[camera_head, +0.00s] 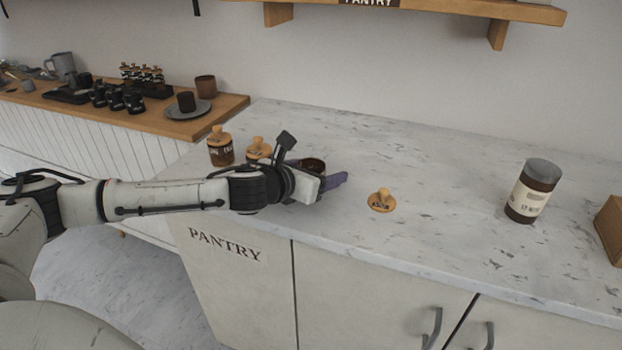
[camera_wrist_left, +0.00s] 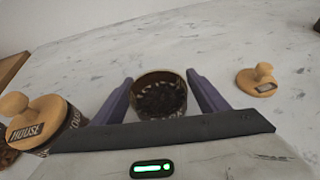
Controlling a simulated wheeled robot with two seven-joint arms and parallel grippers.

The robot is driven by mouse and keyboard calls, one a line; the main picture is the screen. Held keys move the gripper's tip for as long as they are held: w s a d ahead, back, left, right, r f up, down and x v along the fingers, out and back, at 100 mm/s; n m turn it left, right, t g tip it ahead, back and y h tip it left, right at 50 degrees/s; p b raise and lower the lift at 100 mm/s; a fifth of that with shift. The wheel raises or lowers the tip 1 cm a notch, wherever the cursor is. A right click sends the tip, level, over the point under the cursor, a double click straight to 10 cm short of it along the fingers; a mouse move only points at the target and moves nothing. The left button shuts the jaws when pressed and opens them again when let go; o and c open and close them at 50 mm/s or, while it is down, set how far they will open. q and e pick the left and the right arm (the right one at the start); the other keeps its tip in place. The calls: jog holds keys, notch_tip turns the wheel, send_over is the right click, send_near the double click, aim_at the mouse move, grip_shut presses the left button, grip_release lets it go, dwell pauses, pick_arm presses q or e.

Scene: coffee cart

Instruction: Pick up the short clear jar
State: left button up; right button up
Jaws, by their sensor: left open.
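The short clear jar (camera_wrist_left: 160,95) stands on the marble counter without a lid, with dark coffee beans inside. In the left wrist view it sits between the two open fingers of my left gripper (camera_wrist_left: 161,98). In the head view my left gripper (camera_head: 328,184) hides most of the jar, and only its dark rim (camera_head: 312,165) shows behind the wrist. I cannot tell whether the fingers touch the jar. A wooden lid with a knob (camera_head: 381,200) lies on the counter to the right of the gripper; it also shows in the left wrist view (camera_wrist_left: 257,80). My right gripper is not in view.
Two wooden-lidded jars, one at the left (camera_head: 220,147) and one (camera_head: 259,149) close behind my left wrist, stand on the counter (camera_head: 440,185). A tall labelled jar (camera_head: 532,191) and a wooden box (camera_head: 610,230) are at the right. The counter between lid and tall jar is clear.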

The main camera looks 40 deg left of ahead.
pick_arm(q)
jog(key=c, duration=1.3)
